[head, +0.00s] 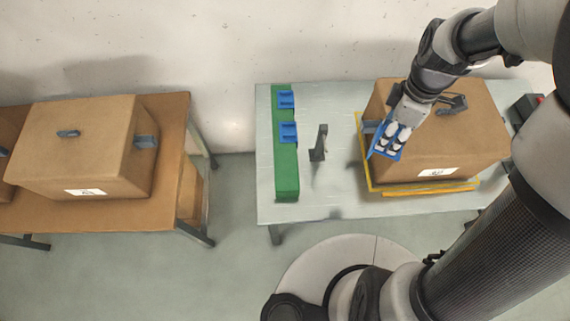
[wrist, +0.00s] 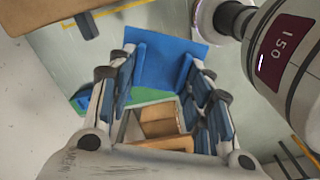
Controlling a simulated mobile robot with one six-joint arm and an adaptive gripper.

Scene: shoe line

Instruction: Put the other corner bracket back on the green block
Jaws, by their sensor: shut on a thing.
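My gripper (head: 391,140) is shut on a blue corner bracket (head: 380,154), in front of the left side of the carton on the right table. In the wrist view the bracket (wrist: 170,62) shows as a wide blue plate between my fingers. I cannot tell whether it touches the carton. The green block (head: 286,179) is a long bar along the left of the same table, well left of my gripper. Two blue pieces (head: 286,99) (head: 289,132) sit on its far half. Its near part is bare.
The carton (head: 460,160) stands inside a yellow frame (head: 376,188). A dark grey upright fitting (head: 319,143) stands between the green block and the carton. A brown table (head: 158,213) with another carton (head: 95,150) is at left, across a gap.

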